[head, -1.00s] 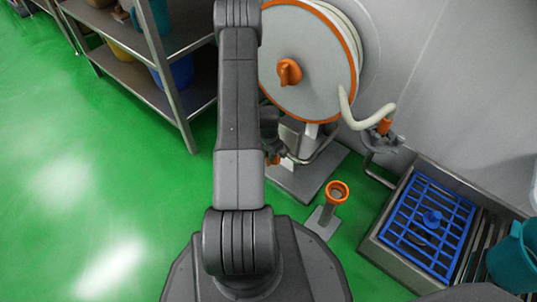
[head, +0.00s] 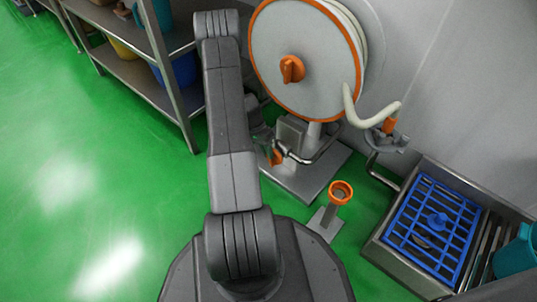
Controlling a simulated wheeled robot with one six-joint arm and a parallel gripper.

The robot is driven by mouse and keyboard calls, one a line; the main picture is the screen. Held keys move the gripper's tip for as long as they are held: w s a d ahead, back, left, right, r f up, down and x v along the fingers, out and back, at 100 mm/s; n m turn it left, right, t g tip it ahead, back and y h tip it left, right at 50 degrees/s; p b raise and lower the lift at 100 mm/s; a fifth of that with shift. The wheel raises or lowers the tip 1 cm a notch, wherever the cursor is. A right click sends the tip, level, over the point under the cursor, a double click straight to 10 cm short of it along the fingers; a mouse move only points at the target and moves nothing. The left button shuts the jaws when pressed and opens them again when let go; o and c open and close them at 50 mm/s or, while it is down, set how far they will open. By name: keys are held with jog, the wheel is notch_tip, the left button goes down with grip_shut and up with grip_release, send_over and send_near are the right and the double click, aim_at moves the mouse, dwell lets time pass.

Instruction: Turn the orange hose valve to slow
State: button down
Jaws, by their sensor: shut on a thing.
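The orange hose valve (head: 277,155) shows as a small orange handle on the metal pipe below the hose reel, partly hidden by my arm. My gripper (head: 268,143) is mostly behind my forearm, right at the valve. It is shut on the orange handle, though the fingertips are hard to make out. The hose reel (head: 275,50) is a large grey disc with an orange rim and an orange knob (head: 292,69) at its middle. The valve's exact angle cannot be told.
An orange-rimmed cup on a stand (head: 341,192) is on the floor in front of the reel base (head: 322,172). A hose nozzle (head: 389,126) hangs at right. A steel basin with a blue grate (head: 432,225) is lower right. A metal shelf (head: 172,75) stands left; green floor is open.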

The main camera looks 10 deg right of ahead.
jog(key=shift+w+a+f+g+h, duration=0.1)
jog(key=shift+w+g+h, duration=0.1)
jog(key=shift+g+h, duration=0.15)
dwell(0.3)
jog(key=c, duration=1.5)
grip_release()
jog(key=shift+o, duration=0.2)
jog(key=p+v, duration=0.4)
jog(key=v, duration=0.9)
jog(key=shift+w+r, duration=0.15)
jog(key=shift+r, duration=0.2)
jog(key=shift+a+f, duration=0.1)
jog(key=b+x, duration=0.4)
jog(key=x, duration=0.9)
jog(key=shift+s+f, duration=0.2)
jog(key=shift+f, duration=0.05)
